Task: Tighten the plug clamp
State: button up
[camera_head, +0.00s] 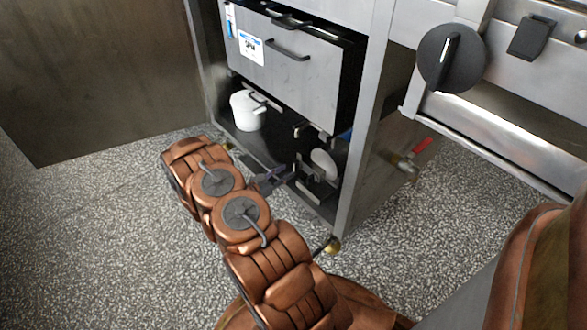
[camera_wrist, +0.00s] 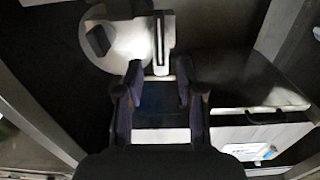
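My gripper (camera_head: 277,178) reaches into the low open bay of the steel cabinet in the head view. In the wrist view my gripper (camera_wrist: 159,82) has its two dark fingers apart, with nothing clearly held between them. Just beyond the fingertips is a pale round disc (camera_wrist: 128,50) with a dark block on it, and beside it a light slotted bar (camera_wrist: 161,42). The disc (camera_head: 325,163) also shows in the head view, right of my gripper, with grey metal parts around it. I cannot tell for sure which of these parts is the plug clamp.
A white lidded pot (camera_head: 246,112) stands in the bay, left of the disc. Above is a grey drawer (camera_head: 290,55) with a handle and label. A cabinet post (camera_head: 362,135) borders the bay at right. Beyond it is a red-handled valve (camera_head: 411,158). Speckled floor (camera_head: 100,240) is free at left.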

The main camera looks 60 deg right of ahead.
aim_at(294, 166)
jog(key=shift+b+x, duration=0.7)
jog(key=shift+x, duration=1.65)
jog(key=shift+c, duration=0.3)
grip_shut()
